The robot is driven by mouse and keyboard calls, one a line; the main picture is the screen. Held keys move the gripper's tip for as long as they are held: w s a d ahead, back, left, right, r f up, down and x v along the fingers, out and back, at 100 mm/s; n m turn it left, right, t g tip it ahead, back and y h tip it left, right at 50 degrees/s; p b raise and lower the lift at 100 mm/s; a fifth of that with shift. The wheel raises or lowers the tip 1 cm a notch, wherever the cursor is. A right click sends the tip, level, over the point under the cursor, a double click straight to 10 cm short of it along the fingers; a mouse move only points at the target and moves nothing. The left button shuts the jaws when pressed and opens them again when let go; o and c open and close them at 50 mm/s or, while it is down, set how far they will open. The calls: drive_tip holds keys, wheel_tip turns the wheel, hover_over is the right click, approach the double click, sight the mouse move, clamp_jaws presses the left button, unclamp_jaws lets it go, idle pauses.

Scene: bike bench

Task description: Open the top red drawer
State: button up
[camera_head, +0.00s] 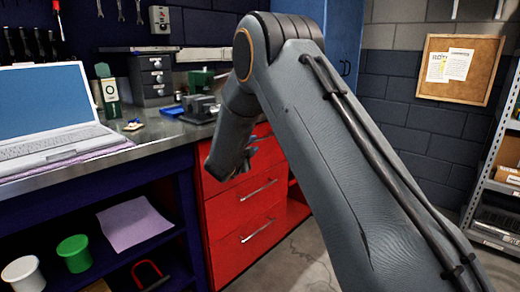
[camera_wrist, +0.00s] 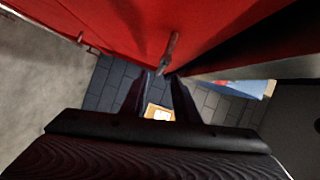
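The red drawer cabinet (camera_head: 233,212) stands under the workbench. Its top drawer front (camera_head: 267,155) is partly covered by my gripper (camera_head: 243,163); I cannot tell whether that drawer is fully closed. Two lower silver bar handles, the middle handle (camera_head: 258,189) and the bottom handle (camera_head: 258,230), show clearly. In the wrist view, my gripper (camera_wrist: 162,75) has its two dark fingers apart, with nothing between them deep in the grip. A bar handle (camera_wrist: 169,50) on the red drawer face (camera_wrist: 130,20) lies at the fingertips, seen nearly end-on; contact cannot be told.
The metal countertop (camera_head: 150,133) overhangs the drawers and carries a laptop (camera_head: 45,110) and a small drawer box (camera_head: 152,77). Open shelves at left hold a green cup (camera_head: 75,252) and a white cup (camera_head: 24,274). A shelf rack (camera_head: 497,190) stands at right. The floor before the drawers is clear.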

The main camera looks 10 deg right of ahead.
sight(259, 140)
drive_tip(key=shift+w+d+f+m+h, duration=0.1)
drive_tip(key=shift+w+d+m+h, duration=0.25)
drive_tip(key=shift+w+m+h, duration=0.1)
drive_tip(key=x, duration=0.7)
drive_tip(key=shift+b, duration=0.3)
clamp_jaws()
